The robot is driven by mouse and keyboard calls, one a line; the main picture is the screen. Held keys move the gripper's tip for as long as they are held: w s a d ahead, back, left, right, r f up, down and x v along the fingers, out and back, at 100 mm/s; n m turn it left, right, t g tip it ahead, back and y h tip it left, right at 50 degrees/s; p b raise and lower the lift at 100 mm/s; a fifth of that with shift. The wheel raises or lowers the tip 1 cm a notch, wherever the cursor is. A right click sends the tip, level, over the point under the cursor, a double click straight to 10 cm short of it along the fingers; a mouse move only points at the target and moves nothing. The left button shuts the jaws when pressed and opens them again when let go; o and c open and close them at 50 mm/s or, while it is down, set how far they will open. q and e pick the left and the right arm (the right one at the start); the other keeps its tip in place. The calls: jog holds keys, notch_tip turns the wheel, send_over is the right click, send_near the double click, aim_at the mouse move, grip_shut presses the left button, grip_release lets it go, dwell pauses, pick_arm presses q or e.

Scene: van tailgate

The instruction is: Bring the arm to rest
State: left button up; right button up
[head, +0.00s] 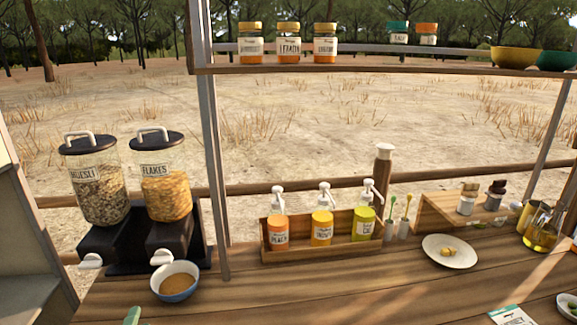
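Neither of my grippers nor my arms can be made out in the head view. The wooden counter (330,297) spreads across the lower part of the view, and no gripper is seen over it. A small green tip (133,315) shows at the bottom edge on the left; it is too cut off to tell what it is.
Two dispensers, muesli (96,188) and flakes (166,188), stand at left above a filled bowl (175,281). A wooden caddy (350,249) holds pump bottles. A plate (449,252) with food lies right. Jars (288,45) line the upper shelf (400,70). The front-middle counter is clear.

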pick_arm(q)
jog(key=s+d+f+n+g+h, duration=0.2)
jog(key=s+d+f+n+g, duration=0.15)
jog(key=s, duration=0.25)
jog(key=s+d+f+n+g+h, duration=0.2)
jog(key=s+d+f+n+g, duration=0.1)
jog(key=s+g, duration=0.25)
jog(key=s+d+f+n+g+h, duration=0.1)
jog(key=s+d+f+n+g, duration=0.25)
jog(key=s, duration=0.35)
notch_tip(320, 180, down, 25)
jog(key=s+g, duration=0.1)
jog(key=s, duration=0.1)
jog(key=s+a+f, duration=0.1)
jog(key=s+f, duration=0.7)
jog(key=s+a+f+g+b, duration=0.1)
jog(key=s+a+f, duration=0.1)
jog(key=s+f, duration=0.6)
jog(key=shift+s+a, duration=0.3)
